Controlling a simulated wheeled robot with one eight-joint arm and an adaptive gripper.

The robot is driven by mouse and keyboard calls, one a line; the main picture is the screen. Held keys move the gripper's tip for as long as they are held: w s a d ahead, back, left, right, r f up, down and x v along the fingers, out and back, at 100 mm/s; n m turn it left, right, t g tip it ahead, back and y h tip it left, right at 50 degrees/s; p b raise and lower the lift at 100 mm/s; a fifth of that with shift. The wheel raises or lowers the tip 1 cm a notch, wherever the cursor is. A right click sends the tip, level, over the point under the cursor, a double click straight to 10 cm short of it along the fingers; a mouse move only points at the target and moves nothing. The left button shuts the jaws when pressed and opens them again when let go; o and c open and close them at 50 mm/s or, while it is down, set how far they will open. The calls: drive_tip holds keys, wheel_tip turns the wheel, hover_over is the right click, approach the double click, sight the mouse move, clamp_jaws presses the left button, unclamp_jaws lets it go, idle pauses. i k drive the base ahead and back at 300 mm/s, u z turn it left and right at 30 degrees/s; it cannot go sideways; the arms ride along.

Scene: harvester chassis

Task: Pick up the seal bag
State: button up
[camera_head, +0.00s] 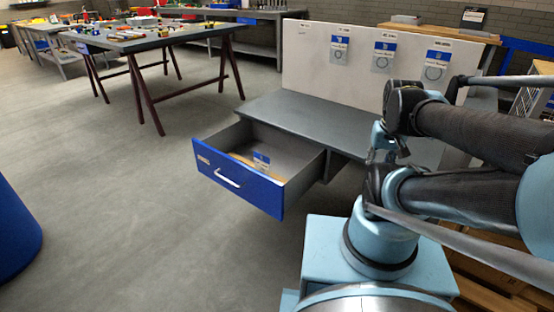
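Three clear seal bags with blue and white labels hang in a row on the upright white panel: a left one (339,48), a middle one (382,57) and a right one (434,68). Ring shapes show inside them. Another small item with a blue and white label, seemingly a similar bag (261,161), is inside the open blue-fronted drawer (238,182). My arm fills the right side of the view, in front of the bench's right end. I cannot make out my gripper's fingers.
The dark bench top (300,122) below the panel looks bare. The drawer juts out into the floor space. A long table with tools (140,38) stands behind on the left. A blue round object (15,235) is at the left edge. The floor between is clear.

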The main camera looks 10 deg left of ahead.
sight(264, 165)
drive_tip(key=z, duration=2.1)
drive_tip(key=k, duration=2.15)
drive_tip(key=u, duration=1.55)
drive_tip(key=i, duration=0.55)
drive_tip(key=u, duration=0.1)
